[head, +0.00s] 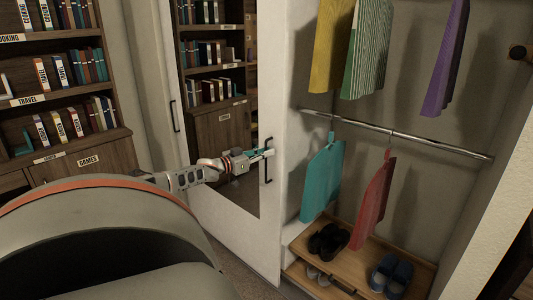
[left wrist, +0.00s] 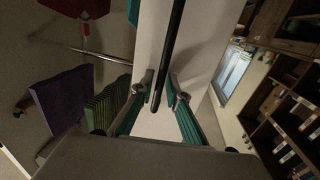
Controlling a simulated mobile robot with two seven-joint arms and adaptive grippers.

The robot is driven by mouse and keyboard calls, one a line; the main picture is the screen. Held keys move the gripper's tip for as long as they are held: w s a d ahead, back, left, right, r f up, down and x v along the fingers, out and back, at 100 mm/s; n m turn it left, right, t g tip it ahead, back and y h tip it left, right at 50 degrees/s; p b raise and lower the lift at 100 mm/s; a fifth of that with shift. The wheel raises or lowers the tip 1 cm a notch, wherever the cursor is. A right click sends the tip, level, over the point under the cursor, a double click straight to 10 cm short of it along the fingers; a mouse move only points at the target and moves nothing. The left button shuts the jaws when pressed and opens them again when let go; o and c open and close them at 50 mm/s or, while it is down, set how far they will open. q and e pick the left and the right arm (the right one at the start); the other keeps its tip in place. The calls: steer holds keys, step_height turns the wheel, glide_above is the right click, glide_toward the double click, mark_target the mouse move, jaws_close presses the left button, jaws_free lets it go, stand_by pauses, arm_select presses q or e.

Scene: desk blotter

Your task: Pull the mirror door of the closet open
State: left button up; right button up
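The mirror door (head: 272,230) of the closet has a white frame and a tall mirror (head: 236,190) that reflects bookshelves. A dark vertical bar handle (head: 269,171) is on the frame's right side. My left gripper (head: 266,153) reaches in from the left to this handle. In the left wrist view, the handle (left wrist: 172,40) runs between the two teal-padded fingers of my left gripper (left wrist: 163,90). The fingers stand apart with gaps beside the bar, so it is not clamped. My right gripper is not in view.
Right of the door, the closet interior shows hanging clothes (head: 322,178), a metal rail (head: 400,138) and a wooden shoe shelf (head: 345,262). Another dark handle (head: 174,116) is on the white panel to the left. A bookcase (head: 70,90) stands at the far left.

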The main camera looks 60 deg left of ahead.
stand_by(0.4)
arm_select(q)
steer(key=s+d, duration=0.1)
steer(key=s, duration=1.1)
stand_by(0.6)
stand_by(0.5)
